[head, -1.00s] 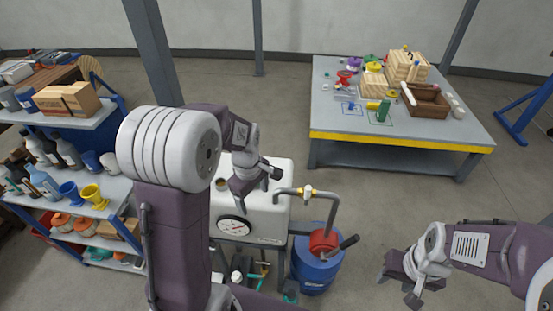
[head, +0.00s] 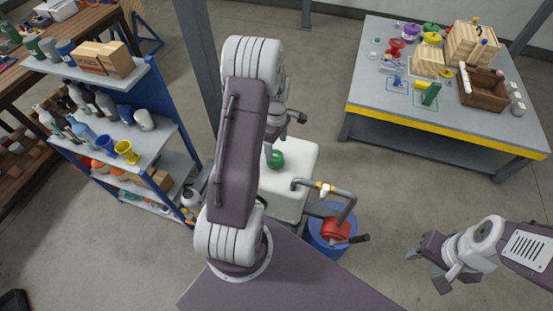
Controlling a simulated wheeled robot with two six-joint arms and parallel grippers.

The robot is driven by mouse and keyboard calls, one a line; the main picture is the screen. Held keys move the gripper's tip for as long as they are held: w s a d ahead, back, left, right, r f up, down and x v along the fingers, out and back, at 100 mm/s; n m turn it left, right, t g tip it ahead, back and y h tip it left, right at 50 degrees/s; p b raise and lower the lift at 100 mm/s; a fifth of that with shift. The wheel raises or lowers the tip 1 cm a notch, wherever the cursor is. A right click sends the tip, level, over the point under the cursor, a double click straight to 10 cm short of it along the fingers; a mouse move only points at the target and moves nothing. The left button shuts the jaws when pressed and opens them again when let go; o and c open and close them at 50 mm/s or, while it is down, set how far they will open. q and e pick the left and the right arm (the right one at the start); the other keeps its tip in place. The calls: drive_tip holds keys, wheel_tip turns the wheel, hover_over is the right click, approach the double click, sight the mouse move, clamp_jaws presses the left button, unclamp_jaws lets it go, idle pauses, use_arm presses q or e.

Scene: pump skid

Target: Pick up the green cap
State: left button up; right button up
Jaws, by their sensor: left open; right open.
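The green cap (head: 275,158) sits on top of the white tank (head: 300,185), just to the right of my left arm. My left gripper (head: 288,122) is partly hidden behind its own arm. One dark finger shows above and to the right of the cap, apart from it in the picture. The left gripper is open, and I see nothing in it. My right gripper (head: 440,268) is open and empty at the lower right, over bare floor.
A blue shelf rack (head: 170,100) with bottles and funnels is at left. A grey table (head: 370,70) holds crates at the back right.

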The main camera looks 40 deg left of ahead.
sight(275, 154)
use_arm(q)
drive_tip(key=shift+w+f, duration=0.15)
drive_tip(key=f, duration=0.1)
drive_tip(key=s+f+p, duration=0.1)
drive_tip(key=f+p, duration=0.1)
drive_tip(key=f, duration=0.1)
drive_tip(key=shift+s+d, duration=0.15)
drive_tip(key=shift+s, duration=0.25)
drive_tip(key=shift+w+f, duration=0.15)
drive_tip(key=shift+f, duration=0.2)
drive_tip(key=shift+w+f, duration=0.15)
drive_tip(key=shift+w, duration=0.1)
drive_tip(key=shift+s, duration=0.2)
clamp_jaws()
drive_tip(key=shift+w+r, duration=0.15)
drive_tip(key=shift+r, duration=0.15)
drive_tip(key=shift+w+r, duration=0.1)
drive_tip(key=shift+r, duration=0.2)
wheel_tip(275, 154, up, 3)
drive_tip(key=shift+b, duration=0.9)
drive_tip(key=d+r+b, duration=0.3)
drive_tip(key=d+r, duration=0.4)
drive_tip(key=d, duration=0.4)
drive_tip(key=shift+s+d, duration=0.3)
drive_tip(key=shift+s, duration=0.15)
